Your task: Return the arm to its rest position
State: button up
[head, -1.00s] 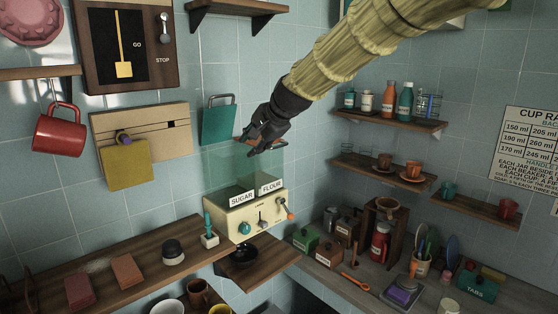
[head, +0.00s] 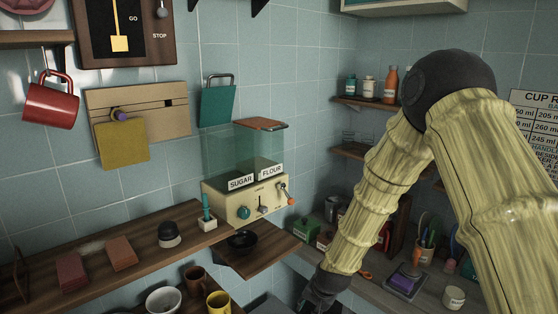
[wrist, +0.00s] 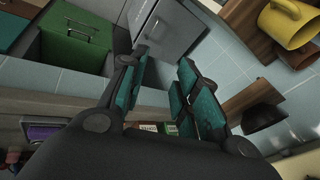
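My gripper (head: 318,298) hangs low at the bottom middle of the head view, below the counter shelf's front edge, with my arm folded at the elbow. In the wrist view, my gripper (wrist: 165,95) has its two teal-padded fingers spread apart. Nothing is between the fingers. The fingertips are partly cut off in the head view.
The sugar and flour dispenser (head: 246,201) stands left of my arm. Mugs, including a yellow mug (head: 218,303), and a white bowl (head: 163,300) sit at the bottom. A purple-topped scale (head: 406,281) and a white jar (head: 453,297) are on the right counter. A green bin (wrist: 75,40) shows in the wrist view.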

jog(key=s+d+f+n+g+b, duration=0.1)
jog(key=s+d+f+b, duration=0.1)
jog(key=s+f, duration=0.6)
jog(key=s+d+f+n+g+h+b, duration=0.1)
jog(key=s+d+f+n, duration=0.1)
jog(key=s+d+f, duration=0.3)
jog(key=s+d+f+n+g+b, duration=0.1)
jog(key=s+d+f, duration=0.3)
jog(key=s+f, duration=0.9)
jog(key=s+b, duration=0.1)
jog(key=s, duration=0.6)
jog(key=shift+s+f+g+h+b, duration=0.15)
jog(key=shift+s+g+h+b, duration=0.15)
jog(key=shift+n+g, duration=0.4)
jog(key=shift+n, duration=0.5)
jog(key=s, duration=0.3)
jog(key=s+d+f, duration=0.1)
jog(key=s, duration=0.2)
jog(key=s+d+b, duration=0.1)
jog(key=s, duration=0.2)
jog(key=shift+d+f, duration=0.15)
jog(key=shift+f, duration=0.25)
jog(key=shift+c, duration=1.4)
jog(key=shift+s, duration=0.1)
jog(key=c, duration=0.3)
grip_shut()
